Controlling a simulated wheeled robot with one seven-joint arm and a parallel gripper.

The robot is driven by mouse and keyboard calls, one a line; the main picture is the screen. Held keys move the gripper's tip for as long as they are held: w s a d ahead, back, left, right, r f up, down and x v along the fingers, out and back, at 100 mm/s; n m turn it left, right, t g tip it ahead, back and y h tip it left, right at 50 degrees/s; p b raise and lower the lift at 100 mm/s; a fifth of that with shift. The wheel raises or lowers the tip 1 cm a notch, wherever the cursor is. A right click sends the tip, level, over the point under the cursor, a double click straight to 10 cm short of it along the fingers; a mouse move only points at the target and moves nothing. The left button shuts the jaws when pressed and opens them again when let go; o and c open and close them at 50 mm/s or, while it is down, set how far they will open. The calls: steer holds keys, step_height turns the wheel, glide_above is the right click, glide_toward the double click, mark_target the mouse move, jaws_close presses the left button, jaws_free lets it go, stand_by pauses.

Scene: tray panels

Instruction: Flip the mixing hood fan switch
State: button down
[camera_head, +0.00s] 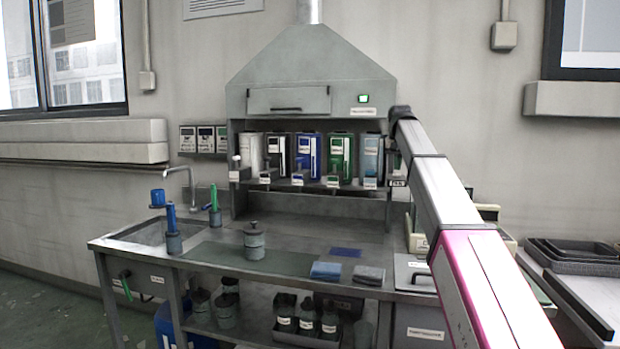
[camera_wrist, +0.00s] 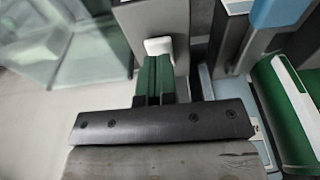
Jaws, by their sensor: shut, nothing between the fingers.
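The mixing hood (camera_head: 310,70) is a grey sloped hood on the back wall. A small green-lit square (camera_head: 363,98) is on its front right, above a white label. Another small label (camera_head: 397,183), perhaps reading FAN, is on the right shelf post. My gripper (camera_wrist: 157,58) is shut and empty, its green fingers together. Its tips are at a small white block (camera_wrist: 158,46) on a grey upright panel (camera_wrist: 152,20). The block may be the fan switch; I cannot tell whether the fingers touch it. In the head view my arm hides most of the gripper.
Several coloured containers (camera_head: 308,155) line the shelf under the hood, close left of my arm. In the wrist view a green container (camera_wrist: 292,110) is right of the fingers. The counter (camera_head: 215,262) holds a lidded grey pot (camera_head: 254,243) and folded cloths (camera_head: 326,271).

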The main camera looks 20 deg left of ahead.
steer(key=shift+f, duration=0.95)
stand_by(0.5)
steer(key=shift+r, duration=3.55)
